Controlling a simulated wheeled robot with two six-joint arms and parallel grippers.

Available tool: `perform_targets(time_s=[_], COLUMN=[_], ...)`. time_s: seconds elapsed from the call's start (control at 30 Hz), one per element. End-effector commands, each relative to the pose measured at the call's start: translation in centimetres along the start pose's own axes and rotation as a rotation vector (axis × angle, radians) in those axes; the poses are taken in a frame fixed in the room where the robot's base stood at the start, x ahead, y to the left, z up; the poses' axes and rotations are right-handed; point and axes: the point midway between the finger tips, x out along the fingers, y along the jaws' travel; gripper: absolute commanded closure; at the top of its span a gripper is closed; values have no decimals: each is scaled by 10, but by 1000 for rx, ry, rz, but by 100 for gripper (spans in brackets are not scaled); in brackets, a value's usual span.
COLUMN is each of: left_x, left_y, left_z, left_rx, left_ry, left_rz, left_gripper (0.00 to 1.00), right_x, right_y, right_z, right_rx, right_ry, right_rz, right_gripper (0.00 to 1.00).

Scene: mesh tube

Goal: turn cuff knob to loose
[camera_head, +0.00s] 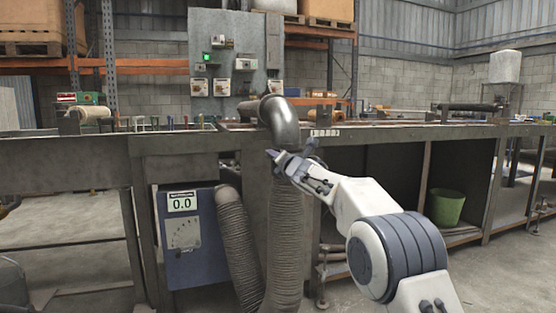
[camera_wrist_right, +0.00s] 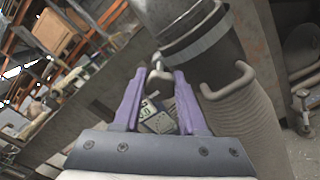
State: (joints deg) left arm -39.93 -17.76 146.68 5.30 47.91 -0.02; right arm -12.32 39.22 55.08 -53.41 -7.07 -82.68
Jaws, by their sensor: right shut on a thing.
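The cuff knob (camera_wrist_right: 162,82) is a small grey piece between the purple fingertips of my right gripper (camera_wrist_right: 160,73) in the wrist view. The gripper is shut on it. The dark cuff with a light band (camera_wrist_right: 200,40) sits just beyond, where the metal pipe meets the ribbed mesh tube (camera_wrist_right: 245,118). A grey U-shaped handle (camera_wrist_right: 228,84) stands to the right of the fingers. In the head view my right gripper (camera_head: 274,154) is at the top of the tube (camera_head: 287,235), under the metal elbow (camera_head: 280,120), and hides the knob. My left gripper is not in view.
A blue box (camera_head: 192,238) with a display (camera_head: 182,202) reading 0.0 hangs under the bench (camera_head: 95,165), left of the tube. A second ribbed hose (camera_head: 240,245) runs between them. A green bucket (camera_head: 445,207) stands on the lower shelf at right.

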Motion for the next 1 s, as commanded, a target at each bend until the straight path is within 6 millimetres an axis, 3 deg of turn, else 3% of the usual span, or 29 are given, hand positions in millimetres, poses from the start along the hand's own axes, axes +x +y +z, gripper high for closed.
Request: perform_targets(time_s=[0.07,0.1,0.17,0.57,0.73,1.0], left_x=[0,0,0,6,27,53], left_y=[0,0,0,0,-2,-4], left_z=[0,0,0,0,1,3], left_rx=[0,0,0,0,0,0], left_ry=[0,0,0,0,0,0], left_rz=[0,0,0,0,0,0], left_gripper=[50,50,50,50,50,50], right_x=[0,0,0,-5,-26,-76], right_y=[0,0,0,0,-3,-2], right_z=[2,2,2,0,-3,-1], right_rx=[-2,-2,-2,0,0,-1], right_ry=[-3,-3,-3,-2,-3,-3], right_rz=[-1,-1,-1,2,2,1], right_gripper=[100,48,29,29,29,29])
